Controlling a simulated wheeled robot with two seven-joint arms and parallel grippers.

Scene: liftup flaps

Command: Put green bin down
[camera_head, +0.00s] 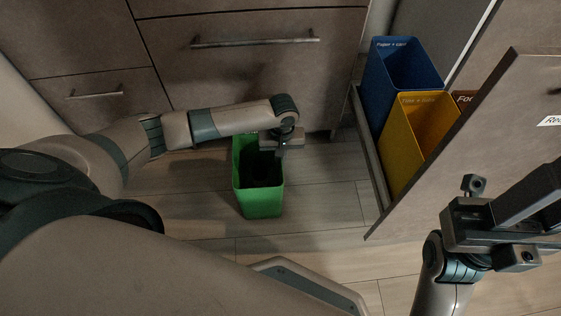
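The green bin (261,200) is upright in the middle of the view, at or just above the wooden floor; I cannot tell if its base touches. Its top is open and its inside is dark. My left gripper (281,150) is at the bin's right rim and appears shut on it; the fingertips are partly hidden. My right gripper (500,225) is at the lower right, in front of the pull-out's front panel and away from the green bin. It holds nothing that I can see, and its finger opening is unclear.
A pull-out on the right holds a blue bin (402,66) and a yellow bin (414,128), with a brown bin (464,98) partly hidden by the front panel (490,125). Closed drawers (250,75) stand behind. Floor (325,190) is clear between green bin and pull-out.

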